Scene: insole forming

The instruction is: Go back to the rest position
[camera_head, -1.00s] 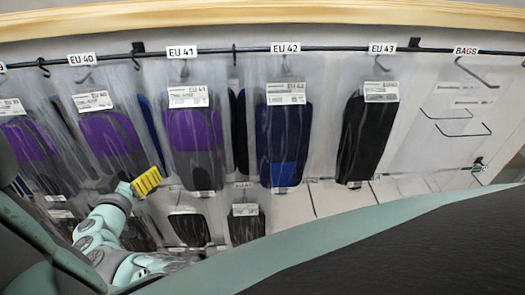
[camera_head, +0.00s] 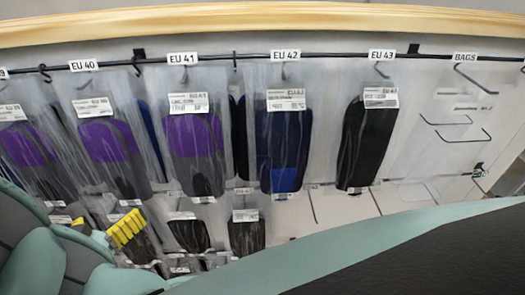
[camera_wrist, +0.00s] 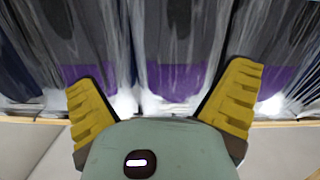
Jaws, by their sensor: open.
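My gripper (camera_wrist: 164,104) shows in the wrist view with its two yellow ribbed fingers spread wide apart and nothing between them. Behind the fingers hang bagged insoles with purple and dark grey parts (camera_wrist: 178,80). In the head view my gripper (camera_head: 126,227) is at the lower left, in front of the lower row of bagged insoles. Parts of my arm fill the lower left corner and hide some of the rack there.
Bagged insoles hang under size labels, including the EU 41 pack (camera_head: 195,150), the blue EU 42 pack (camera_head: 284,150) and the black EU 43 pack (camera_head: 367,145). The lower right of the rack is bare.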

